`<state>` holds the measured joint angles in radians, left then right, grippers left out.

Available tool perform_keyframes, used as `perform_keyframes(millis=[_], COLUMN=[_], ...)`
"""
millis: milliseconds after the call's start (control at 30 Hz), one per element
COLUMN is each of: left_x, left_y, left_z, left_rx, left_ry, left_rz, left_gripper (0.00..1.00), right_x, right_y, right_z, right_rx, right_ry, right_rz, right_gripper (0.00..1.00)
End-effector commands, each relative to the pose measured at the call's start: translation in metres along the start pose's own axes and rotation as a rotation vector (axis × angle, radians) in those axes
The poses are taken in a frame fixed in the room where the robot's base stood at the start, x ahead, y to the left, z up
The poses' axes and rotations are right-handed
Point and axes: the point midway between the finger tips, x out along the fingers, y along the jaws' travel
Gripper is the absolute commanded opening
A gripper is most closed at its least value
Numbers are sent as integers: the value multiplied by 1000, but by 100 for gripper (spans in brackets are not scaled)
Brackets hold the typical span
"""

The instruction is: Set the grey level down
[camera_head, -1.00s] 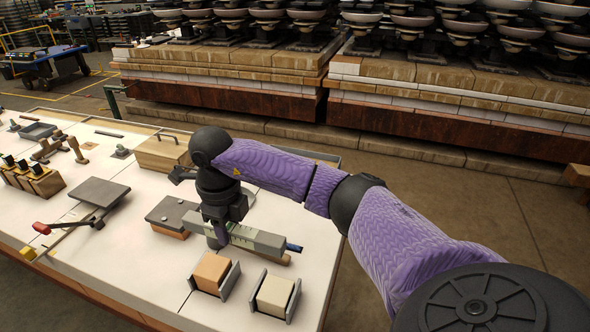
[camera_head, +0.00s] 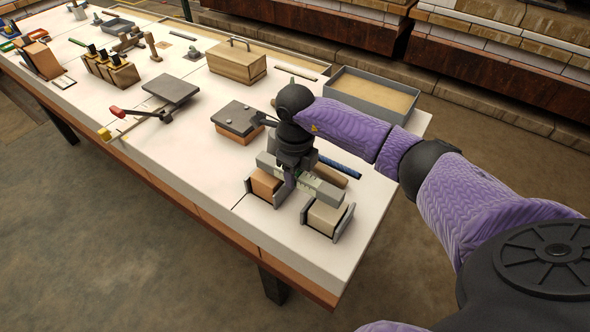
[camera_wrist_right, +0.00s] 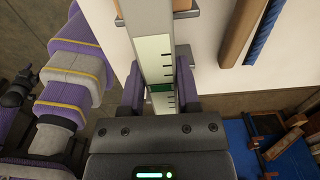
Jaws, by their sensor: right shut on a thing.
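The grey level (camera_head: 321,188) is a long bar with a pale graduated face. My right gripper (camera_head: 290,181) is shut around it near its middle. In the right wrist view the level (camera_wrist_right: 153,48) runs away from me between the two purple fingers (camera_wrist_right: 160,90). In the head view it lies across the orange-tan block (camera_head: 265,184) and cream block (camera_head: 326,216), each in a grey holder. I cannot tell whether it touches them. The wrist hides part of the level. My left gripper is not in view.
A blue rod (camera_head: 341,167) and a brown wooden bar lie just behind the level. A grey-topped block (camera_head: 238,117) is to the left, a grey-rimmed tray (camera_head: 372,92) behind. The white tabletop (camera_head: 200,150) is clear at front left.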

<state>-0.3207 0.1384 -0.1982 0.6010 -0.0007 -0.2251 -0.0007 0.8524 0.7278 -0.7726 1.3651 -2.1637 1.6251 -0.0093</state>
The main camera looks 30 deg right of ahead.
Motion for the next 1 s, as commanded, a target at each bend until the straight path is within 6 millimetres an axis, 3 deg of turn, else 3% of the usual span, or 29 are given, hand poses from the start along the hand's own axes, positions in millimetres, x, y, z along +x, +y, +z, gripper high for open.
perform_keyframes(millis=[233, 267, 400, 733, 867, 1000], left_x=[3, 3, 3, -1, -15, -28], left_y=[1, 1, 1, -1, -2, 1], left_z=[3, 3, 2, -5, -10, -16], left_rx=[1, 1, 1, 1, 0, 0], left_ry=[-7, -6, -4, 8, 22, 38], left_rz=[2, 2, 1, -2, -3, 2], left_gripper=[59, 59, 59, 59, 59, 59], right_x=[5, 5, 5, -2, -33, -76], right_y=[0, 0, 0, 0, -1, 0], right_z=[0, 0, 0, 0, 1, 1], right_rx=[1, 1, 1, 1, 1, 0], right_ry=[0, 0, 0, -2, -6, -6], right_rz=[0, 0, 0, 0, -2, -3], right_gripper=[0, 45, 75, 76, 76, 76])
